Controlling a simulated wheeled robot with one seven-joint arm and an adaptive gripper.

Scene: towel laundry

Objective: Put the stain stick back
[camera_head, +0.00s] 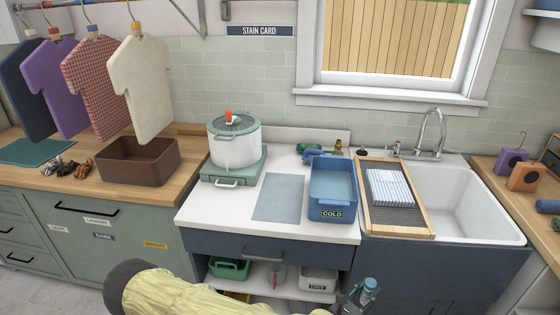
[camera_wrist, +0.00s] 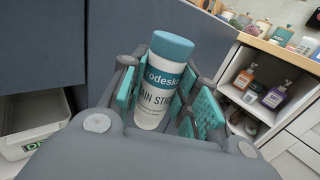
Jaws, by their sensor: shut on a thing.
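The stain stick (camera_wrist: 158,85) is a white tube with a teal cap and a teal label band. In the wrist view it stands nearly upright between the teal finger pads. My gripper (camera_wrist: 163,100) is shut on it. In the head view my gripper (camera_head: 358,295) is at the bottom edge, below and in front of the counter, and the stick's teal cap (camera_head: 371,284) shows there. The lower part of the stick is hidden by my gripper in the wrist view.
An open shelf (camera_wrist: 245,100) with several bottles is at the right of the wrist view, under a wooden top (camera_wrist: 275,48). A blue COLD basin (camera_head: 333,192), a ribbed board (camera_head: 397,215) with a striped cloth, and a white sink (camera_head: 465,205) stand above. A white bin (camera_head: 318,280) sits on the low shelf.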

